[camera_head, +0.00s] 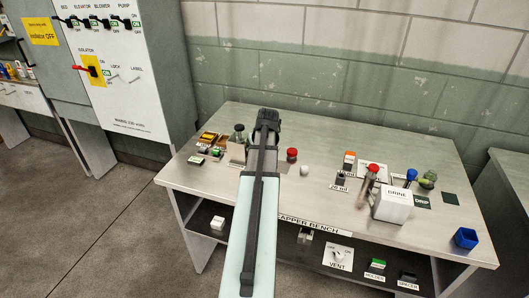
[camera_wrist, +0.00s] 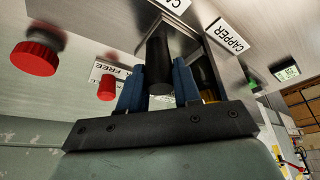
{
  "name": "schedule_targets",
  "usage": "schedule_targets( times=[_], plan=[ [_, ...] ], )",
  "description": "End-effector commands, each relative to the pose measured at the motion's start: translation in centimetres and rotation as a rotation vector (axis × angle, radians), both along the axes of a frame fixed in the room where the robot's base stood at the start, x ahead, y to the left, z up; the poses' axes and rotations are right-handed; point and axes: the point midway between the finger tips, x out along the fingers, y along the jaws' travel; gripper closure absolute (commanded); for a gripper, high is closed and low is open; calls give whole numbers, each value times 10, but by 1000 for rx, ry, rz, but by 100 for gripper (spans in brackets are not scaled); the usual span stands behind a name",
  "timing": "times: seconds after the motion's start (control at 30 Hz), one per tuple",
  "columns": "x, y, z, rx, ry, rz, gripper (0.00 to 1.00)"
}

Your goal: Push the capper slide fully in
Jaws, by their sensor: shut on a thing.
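In the wrist view my gripper (camera_wrist: 158,72) has its two blue fingers on either side of a black cylindrical handle (camera_wrist: 157,48), shut on it. The handle stands in front of a metal block, the capper (camera_wrist: 207,72), which carries a CAPPER label (camera_wrist: 232,40). How far in the slide sits cannot be told. In the head view my arm reaches over the left part of the capper bench (camera_head: 331,182), and it hides the handle and most of the capper.
A red knob (camera_head: 291,154) and a white ball (camera_head: 305,170) lie right of my arm. A white box (camera_head: 393,205), a blue cup (camera_head: 466,238) and red-topped, blue-topped and green items stand further right. Small items (camera_head: 208,138) lie to the left. A switch cabinet (camera_head: 115,65) stands behind left.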

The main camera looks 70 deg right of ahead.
Motion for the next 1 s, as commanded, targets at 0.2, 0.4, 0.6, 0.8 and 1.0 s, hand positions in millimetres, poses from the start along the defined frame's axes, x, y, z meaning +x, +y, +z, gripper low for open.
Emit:
schedule_targets(
  times=[0.2, 0.4, 0.6, 0.8, 1.0],
  plan=[
    [6, 0, 0, -1, -7, 3, 100],
    [7, 0, 1, 0, -9, 4, 56],
    [5, 0, 0, 0, -6, 3, 42],
    [4, 0, 1, 0, -4, 2, 42],
    [0, 4, 12, -2, -4, 1, 42]
  ],
)
